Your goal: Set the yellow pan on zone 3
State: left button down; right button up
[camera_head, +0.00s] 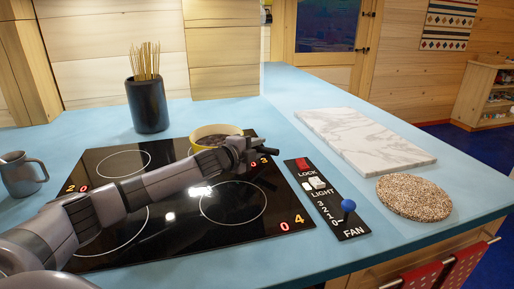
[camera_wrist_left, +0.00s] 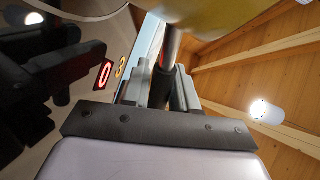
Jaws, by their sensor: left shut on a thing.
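The yellow pan (camera_head: 203,131) is at the back right of the black cooktop (camera_head: 178,222), over the area of zone 3, whose ring is mostly hidden by the pan and my arm. I cannot tell whether its base touches the glass. The zone 3 label (camera_head: 262,161) shows just in front of my left gripper (camera_head: 262,150). In the left wrist view the pan's yellow side (camera_wrist_left: 215,14) is at the top. Its dark handle (camera_wrist_left: 169,64) runs down between my left fingers, which are shut on it. My right gripper is not in view.
A control panel (camera_head: 326,205) with a red lock switch and a blue fan knob lies right of the cooktop. A marble board (camera_head: 365,140) and a round speckled mat (camera_head: 413,197) lie further right. A dark stick holder (camera_head: 148,105) and a grey mug (camera_head: 22,176) stand left.

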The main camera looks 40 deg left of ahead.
pick_arm(q)
jog(key=c, duration=0.8)
grip_release()
jog(key=shift+f, duration=0.3)
jog(key=shift+s+a+r+b, duration=0.1)
jog(key=shift+s+r+b, duration=0.1)
jog(key=shift+s, duration=0.75)
jog(key=shift+s+a+r+b, duration=0.1)
jog(key=shift+s+r+b, duration=0.1)
jog(key=shift+s, duration=0.7)
jog(key=shift+s+r+b, duration=0.15)
jog(key=shift+s+r, duration=0.05)
jog(key=shift+s, duration=0.75)
jog(key=shift+s+r, duration=0.3)
jog(key=shift+s, duration=0.45)
